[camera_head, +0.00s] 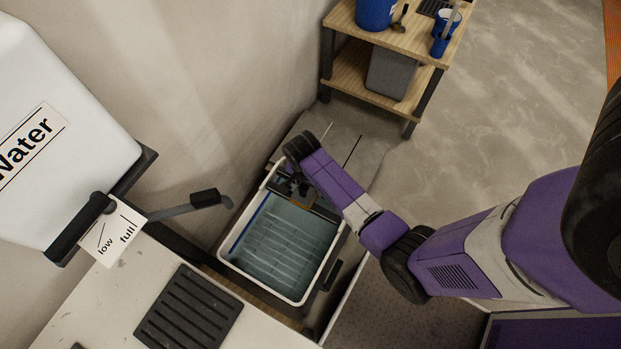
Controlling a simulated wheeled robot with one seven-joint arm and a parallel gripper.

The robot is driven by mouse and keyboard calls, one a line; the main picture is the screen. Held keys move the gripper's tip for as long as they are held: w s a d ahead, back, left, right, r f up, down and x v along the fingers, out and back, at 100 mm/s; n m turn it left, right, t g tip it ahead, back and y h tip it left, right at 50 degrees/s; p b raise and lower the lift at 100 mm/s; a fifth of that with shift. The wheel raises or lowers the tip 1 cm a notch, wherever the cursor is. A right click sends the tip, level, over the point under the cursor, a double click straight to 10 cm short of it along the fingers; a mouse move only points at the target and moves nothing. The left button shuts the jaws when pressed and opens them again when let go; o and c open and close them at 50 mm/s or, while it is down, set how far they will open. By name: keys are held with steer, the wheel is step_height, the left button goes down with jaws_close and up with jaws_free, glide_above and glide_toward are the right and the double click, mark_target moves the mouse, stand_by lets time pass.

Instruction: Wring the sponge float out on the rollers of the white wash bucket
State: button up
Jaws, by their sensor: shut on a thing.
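The white wash bucket (259,285) stands low in the middle of the camera_head view, with bluish water and a ribbed surface showing inside. My gripper (297,188) is over the bucket's far end, pointing down, dark and partly covered by my purple wrist. It is shut on the sponge float (300,203), of which only a small brownish edge shows beneath the dark fingers. The float lies at or just above the far part of the bucket. The rollers are not clearly visible there, and I cannot tell whether the float touches them.
A white water tank (70,120) with a tap (205,198) stands left on a pale bench with a black slotted mat (188,312). A wooden shelf (400,40) with a blue bucket (375,12) and a grey bin (391,74) is behind. Grey floor is open to the right.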

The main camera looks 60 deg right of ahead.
mark_target(303, 196)
steer(key=shift+s+a+f, duration=0.1)
steer(key=shift+a, duration=0.85)
steer(key=shift+a+p, duration=0.1)
steer(key=shift+p, duration=0.25)
steer(key=shift+a+p, duration=0.3)
steer(key=shift+a, duration=0.55)
steer(key=shift+d+f, duration=0.15)
steer(key=shift+d, duration=0.95)
steer(key=shift+d+r, duration=0.15)
steer(key=shift+d, duration=0.85)
steer(key=shift+d+r, duration=0.1)
steer(key=shift+d, duration=0.85)
step_height(303, 196, up, 3)
steer(key=p, duration=0.2)
steer(key=shift+f+p, duration=0.1)
steer(key=shift+p, duration=0.2)
steer(key=shift+r, duration=2.15)
